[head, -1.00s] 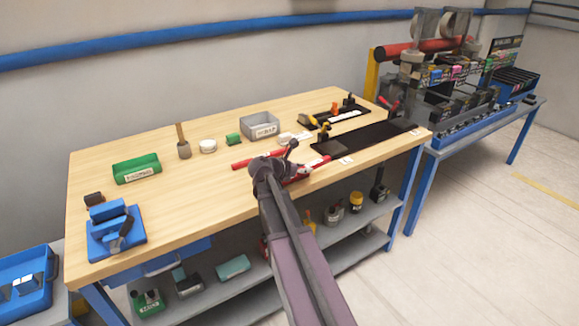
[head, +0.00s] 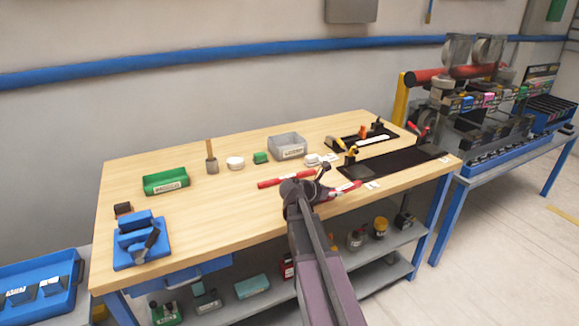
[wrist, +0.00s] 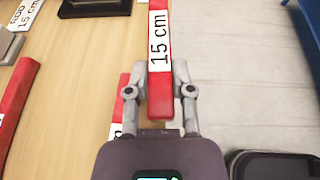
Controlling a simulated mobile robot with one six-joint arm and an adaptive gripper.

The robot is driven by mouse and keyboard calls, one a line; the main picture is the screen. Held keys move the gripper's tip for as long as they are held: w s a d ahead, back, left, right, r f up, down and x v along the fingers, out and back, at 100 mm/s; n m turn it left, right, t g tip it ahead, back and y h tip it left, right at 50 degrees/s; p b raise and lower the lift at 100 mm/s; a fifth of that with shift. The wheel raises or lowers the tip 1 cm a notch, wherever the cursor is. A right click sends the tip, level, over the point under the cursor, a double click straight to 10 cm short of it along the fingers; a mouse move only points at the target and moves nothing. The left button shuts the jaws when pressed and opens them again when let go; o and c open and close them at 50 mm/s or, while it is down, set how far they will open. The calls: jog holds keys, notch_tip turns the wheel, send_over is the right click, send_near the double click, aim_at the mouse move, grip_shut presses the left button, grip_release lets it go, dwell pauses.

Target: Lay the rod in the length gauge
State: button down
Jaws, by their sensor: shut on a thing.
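My gripper (wrist: 160,97) is shut on a red rod (wrist: 162,102) with a white "15 cm" label. The rod points away from the gripper and runs out of the top of the wrist view. In the head view the held rod (head: 346,188) is over the table's front edge, left of two dark fixtures. The long front fixture (head: 405,160) has a yellow-handled clamp at its left end. The back fixture (head: 345,144) carries a white strip. I cannot tell for sure which is the length gauge.
Another red rod (head: 270,183) lies on the table left of my gripper. Part of a further red piece shows under my gripper in the wrist view (wrist: 123,100). A grey bin (head: 287,147), green tray (head: 166,181) and blue fixture (head: 140,243) stand on the table. The left middle is clear.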

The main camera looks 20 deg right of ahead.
jog(key=shift+r+p, duration=3.9)
jog(key=shift+r, duration=0.05)
jog(key=shift+s, duration=0.1)
